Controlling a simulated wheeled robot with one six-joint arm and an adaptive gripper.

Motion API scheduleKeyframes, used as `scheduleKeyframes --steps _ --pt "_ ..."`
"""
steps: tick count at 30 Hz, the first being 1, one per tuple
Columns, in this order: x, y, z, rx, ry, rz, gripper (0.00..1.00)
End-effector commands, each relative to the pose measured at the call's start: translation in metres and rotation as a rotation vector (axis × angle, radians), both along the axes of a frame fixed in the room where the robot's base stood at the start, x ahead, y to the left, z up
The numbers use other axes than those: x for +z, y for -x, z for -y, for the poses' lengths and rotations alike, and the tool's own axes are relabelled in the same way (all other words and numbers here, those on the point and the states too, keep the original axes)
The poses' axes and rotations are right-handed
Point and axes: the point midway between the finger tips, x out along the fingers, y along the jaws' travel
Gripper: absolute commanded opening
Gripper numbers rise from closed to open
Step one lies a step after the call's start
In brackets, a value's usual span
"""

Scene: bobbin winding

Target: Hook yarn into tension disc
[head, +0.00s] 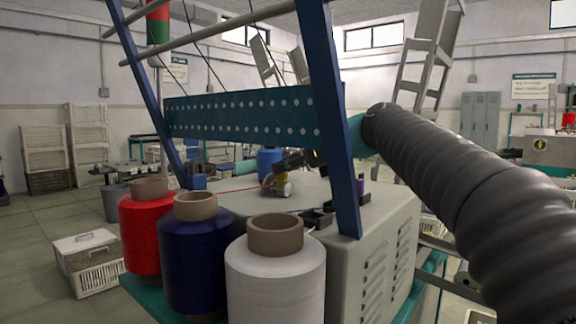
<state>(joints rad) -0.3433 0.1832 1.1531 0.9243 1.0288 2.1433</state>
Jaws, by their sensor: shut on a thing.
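My gripper (284,170) is small and dark in the head view, behind the blue frame and over the grey machine housing (378,250). It is shut, with its fingertips low by a small metal and yellow part (283,188) that looks like the tension disc. A thin red yarn (238,190) runs across the housing top toward the fingertips. The exact grip and whether the yarn touches the disc are too small to tell. Cones of red (146,235), dark blue (193,255) and white (275,285) yarn stand in front.
A blue frame post (337,125) and a perforated blue panel (240,113) stand close around my arm. Small black fittings (318,217) sit on the housing. A white crate (88,262) is on the floor at left, with open floor beyond.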

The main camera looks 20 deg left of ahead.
Motion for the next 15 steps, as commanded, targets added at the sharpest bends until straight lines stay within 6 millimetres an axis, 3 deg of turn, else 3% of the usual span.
scheduleKeyframes --steps 15 --pt "0.003 -0.013 0.005 -0.002 0.0 0.001 0.07"
